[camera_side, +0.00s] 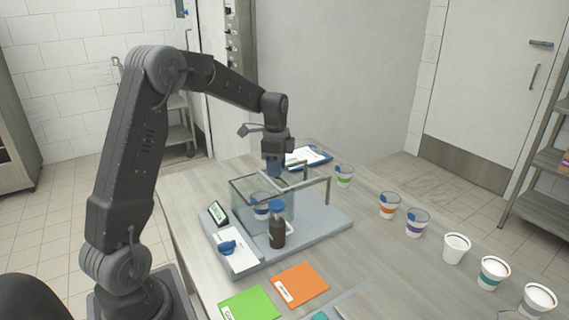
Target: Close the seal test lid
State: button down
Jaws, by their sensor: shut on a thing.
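The seal test station is a clear box (243,192) on a grey base plate (318,228) in the middle of the table. A cup with a blue band (261,207) stands inside the clear box. My gripper (276,172) points down over the back of the box, shut on a small blue part at its fingertips, which looks like the lid's handle. The clear lid itself is hard to make out, and I cannot tell its exact angle. A grey bar frame (318,181) stands at the right of the box.
A dark bottle (278,232) stands in front of the box. A small display (217,213) and a white panel with a blue knob (238,262) are at the left. Several cups line the right side, including a green-banded one (344,177). Green (249,305) and orange cards (301,284) lie in front.

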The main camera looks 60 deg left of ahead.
jog(key=s, duration=0.9)
jog(key=shift+s, duration=0.35)
jog(key=c, duration=0.8)
grip_release()
notch_tip(320, 180, up, 14)
jog(key=shift+f, duration=0.1)
jog(key=shift+d, duration=0.1)
jog(key=s+d+f+n+t, duration=0.1)
jog(key=s+d+n+t, duration=0.1)
jog(key=d, duration=0.5)
jog(key=s+d+f+n+t, duration=0.1)
jog(key=s+d+n, duration=0.3)
jog(key=d, duration=0.4)
jog(key=s+d+f+n+t, duration=0.2)
jog(key=s+d+n, duration=0.1)
jog(key=s+d, duration=0.2)
jog(key=shift+s+d+t, duration=0.15)
jog(key=shift+d, duration=0.55)
jog(key=shift+s+d+t, duration=0.15)
jog(key=shift+d, duration=0.5)
